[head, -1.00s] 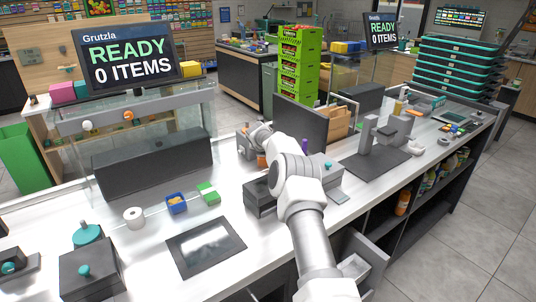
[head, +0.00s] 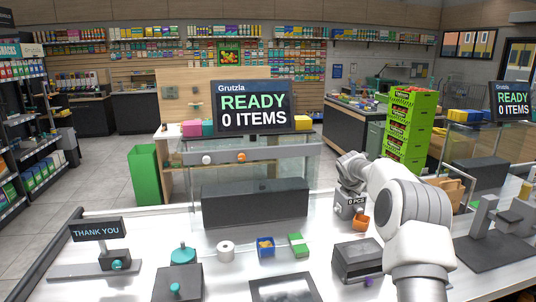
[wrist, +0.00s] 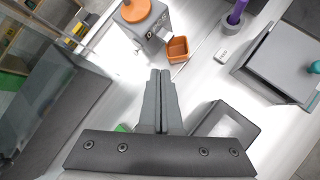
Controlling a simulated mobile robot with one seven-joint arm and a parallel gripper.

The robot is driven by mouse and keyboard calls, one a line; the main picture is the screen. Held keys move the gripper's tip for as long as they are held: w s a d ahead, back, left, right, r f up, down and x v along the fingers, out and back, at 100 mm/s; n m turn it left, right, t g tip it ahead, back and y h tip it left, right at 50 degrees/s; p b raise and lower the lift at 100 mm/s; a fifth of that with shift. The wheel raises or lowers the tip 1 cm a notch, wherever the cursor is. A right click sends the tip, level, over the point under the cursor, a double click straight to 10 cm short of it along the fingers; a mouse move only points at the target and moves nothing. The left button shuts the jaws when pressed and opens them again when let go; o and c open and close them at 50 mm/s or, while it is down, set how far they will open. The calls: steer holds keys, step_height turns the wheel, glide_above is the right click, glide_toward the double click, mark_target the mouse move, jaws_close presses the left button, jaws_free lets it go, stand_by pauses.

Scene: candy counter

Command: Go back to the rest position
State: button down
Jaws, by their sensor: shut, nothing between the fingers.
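My gripper (wrist: 160,74) shows in the wrist view with its two fingers pressed together and nothing between them. It hangs above the white counter (wrist: 215,75), apart from the things on it. In the head view my arm reaches over the right part of the counter, and my gripper's fingers are hidden behind the arm's own links.
A grey counting device (head: 347,205) and an orange bin (head: 360,223) stand near my arm. A dark box (head: 357,262) lies below it.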

steer(key=s+a+r+m, duration=0.35)
steer(key=s+r, duration=0.25)
steer(key=s, duration=0.2)
steer(key=s+a+r+m+g+y, duration=0.1)
steer(key=s+a+r+m, duration=0.3)
steer(key=s, duration=0.5)
steer(key=s+a+r+m, duration=0.3)
steer(key=s+r+m, duration=0.2)
steer(key=s+r, duration=0.25)
steer(key=s+a+f+m+y, duration=0.1)
steer(key=s+m, duration=0.6)
steer(key=s, duration=0.8)
steer(key=s+a+f+m+g+y, duration=0.1)
steer(key=s+a+f+m, duration=0.3)
steer(key=s, duration=1)
step_height(320, 180, down, 2)
steer(key=m+y, duration=0.1)
steer(key=m, duration=0.1)
steer(key=shift+s+a+m, duration=0.3)
steer(key=shift+s+m, duration=0.05)
steer(key=shift+s, duration=0.05)
